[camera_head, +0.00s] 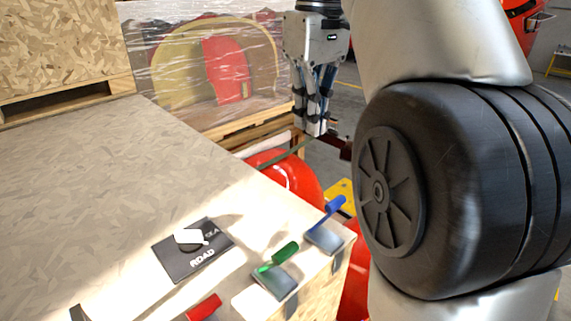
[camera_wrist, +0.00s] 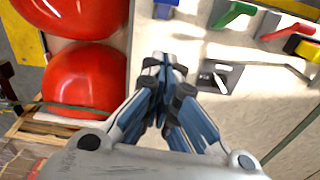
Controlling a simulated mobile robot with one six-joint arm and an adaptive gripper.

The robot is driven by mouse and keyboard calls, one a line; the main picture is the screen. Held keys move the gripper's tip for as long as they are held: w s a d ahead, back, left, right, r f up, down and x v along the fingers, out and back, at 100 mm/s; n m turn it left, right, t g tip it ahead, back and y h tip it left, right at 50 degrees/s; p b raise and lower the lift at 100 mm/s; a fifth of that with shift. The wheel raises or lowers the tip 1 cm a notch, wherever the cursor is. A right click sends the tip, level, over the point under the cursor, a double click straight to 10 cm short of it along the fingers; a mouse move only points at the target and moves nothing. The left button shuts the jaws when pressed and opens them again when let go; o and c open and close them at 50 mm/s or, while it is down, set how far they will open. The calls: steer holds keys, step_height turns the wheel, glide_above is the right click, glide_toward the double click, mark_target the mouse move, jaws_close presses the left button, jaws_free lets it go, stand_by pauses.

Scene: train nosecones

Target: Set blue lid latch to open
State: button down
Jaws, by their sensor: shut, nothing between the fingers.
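The blue lid latch (camera_head: 328,212) sits at the right corner of the wooden crate top, its lever slanting up from a grey metal plate (camera_head: 324,241). In the wrist view only part of the blue latch (camera_wrist: 164,10) shows, cut off by the top edge. My gripper (camera_head: 314,132) is raised beyond the crate's edge, above and apart from the latch in the head view. In the wrist view my gripper (camera_wrist: 165,64) has its fingers together and empty, pointing toward the crate top.
A green latch (camera_head: 281,255) and red latch (camera_head: 204,307) stand beside the blue one. A black plate with a white pointer (camera_head: 193,254) lies on the crate top (camera_head: 80,190). Red rounded nosecones (camera_wrist: 88,75) are beside the crate. A plastic-wrapped crate (camera_head: 215,65) stands behind.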

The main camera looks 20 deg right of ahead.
step_height(320, 180, down, 11)
steer(key=s+d+b, duration=0.1)
steer(key=s+b, duration=0.1)
steer(key=shift+s+n, duration=0.4)
steer(key=shift+w+f, duration=0.1)
